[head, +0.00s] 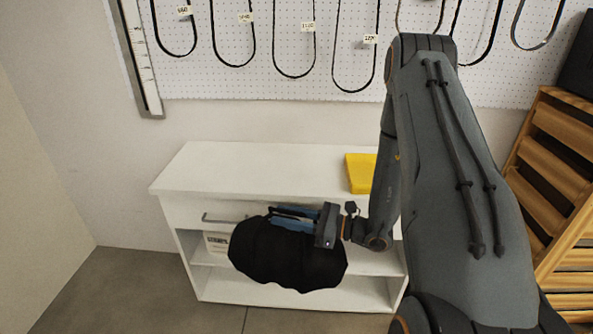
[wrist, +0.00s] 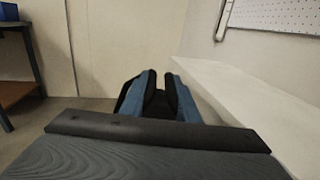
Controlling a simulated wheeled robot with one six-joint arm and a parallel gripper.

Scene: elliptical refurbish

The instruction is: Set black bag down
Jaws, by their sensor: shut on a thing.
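The black bag (head: 285,258) hangs in front of the white cabinet (head: 235,172) in the head view. It covers part of the cabinet's drawer and shelves. My gripper (head: 293,217) is shut on the bag near its top edge, with the blue fingers pointing left. In the wrist view, my gripper (wrist: 160,100) shows its blue and black fingers close together, with a little dark material between and beside them. The cabinet's white top (wrist: 255,105) runs along the right there.
A yellow object (head: 361,172) lies on the cabinet top; the left part of the top is clear. Looped belts (head: 235,45) hang on the pegboard above. A slatted wooden rack (head: 560,160) stands at right. Open floor (head: 105,290) lies left. A workbench (wrist: 22,60) shows in the wrist view.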

